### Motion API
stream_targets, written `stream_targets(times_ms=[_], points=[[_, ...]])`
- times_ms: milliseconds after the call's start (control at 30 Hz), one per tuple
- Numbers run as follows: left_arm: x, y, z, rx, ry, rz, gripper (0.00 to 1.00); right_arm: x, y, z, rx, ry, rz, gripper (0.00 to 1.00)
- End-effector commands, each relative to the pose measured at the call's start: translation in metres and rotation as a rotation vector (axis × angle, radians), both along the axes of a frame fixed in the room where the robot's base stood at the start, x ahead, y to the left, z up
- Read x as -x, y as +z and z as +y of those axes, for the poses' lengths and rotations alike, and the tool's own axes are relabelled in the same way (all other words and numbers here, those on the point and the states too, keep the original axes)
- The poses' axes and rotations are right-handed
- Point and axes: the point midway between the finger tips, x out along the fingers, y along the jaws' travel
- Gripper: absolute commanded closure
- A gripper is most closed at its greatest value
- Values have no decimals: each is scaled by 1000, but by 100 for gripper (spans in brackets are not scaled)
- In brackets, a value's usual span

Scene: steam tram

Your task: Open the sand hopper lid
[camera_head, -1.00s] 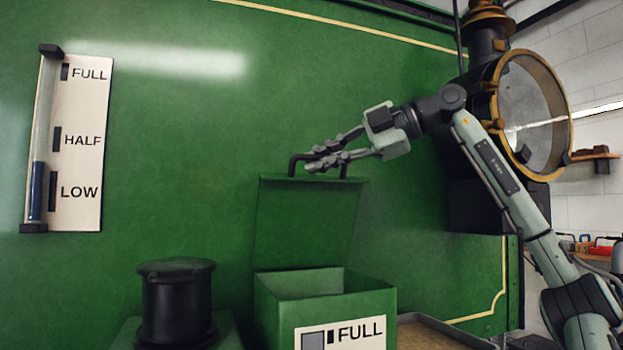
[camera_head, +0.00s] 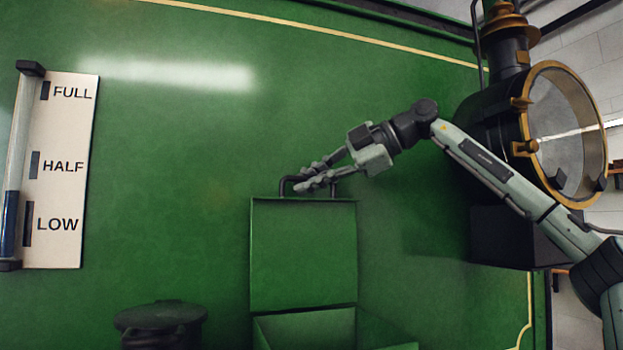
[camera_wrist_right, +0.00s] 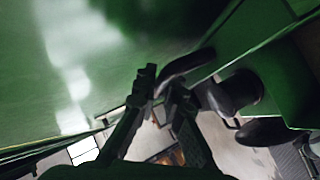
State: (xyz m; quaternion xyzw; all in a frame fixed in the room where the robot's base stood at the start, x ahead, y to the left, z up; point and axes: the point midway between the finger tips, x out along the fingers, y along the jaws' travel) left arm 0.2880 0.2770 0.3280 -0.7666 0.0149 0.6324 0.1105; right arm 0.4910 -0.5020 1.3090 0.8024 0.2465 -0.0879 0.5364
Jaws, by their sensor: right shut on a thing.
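The green sand hopper lid (camera_head: 303,255) stands raised, close to upright, above the green hopper box (camera_head: 290,330) in the head view. The lid's dark bar handle (camera_head: 287,182) is on its top edge. My right gripper (camera_head: 312,184) reaches it from the right and is shut on the handle. The fingers partly hide the handle's middle. In the right wrist view the gripper fingers (camera_wrist_right: 160,90) are beside the dark curved handle (camera_wrist_right: 184,66). The box's open top shows below the lid; its front is cut off by the frame. My left gripper is not in view.
A black round-lidded pot (camera_head: 160,322) stands left of the hopper. A gauge panel (camera_head: 62,170) marked FULL, HALF and LOW is on the green wall (camera_head: 190,200) at left. A dark drum with a brass ring (camera_head: 588,90) stands behind my right arm. The wall left of the lid is clear.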

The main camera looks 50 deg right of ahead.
Motion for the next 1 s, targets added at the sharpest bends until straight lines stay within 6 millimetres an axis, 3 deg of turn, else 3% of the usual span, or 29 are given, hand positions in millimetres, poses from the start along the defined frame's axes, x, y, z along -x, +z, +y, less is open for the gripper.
stream_targets(times_ms=[267,300,467,833,1000], points=[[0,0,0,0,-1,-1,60,1,3,-1,1,-2,-6,100],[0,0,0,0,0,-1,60,1,3,-1,1,-2,-6,90],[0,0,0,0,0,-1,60,1,2,0,1,-1,-5,70],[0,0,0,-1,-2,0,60,3,2,-1,1,0,-2,69],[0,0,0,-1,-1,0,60,24,13,-8,0,-1,-7,69]])
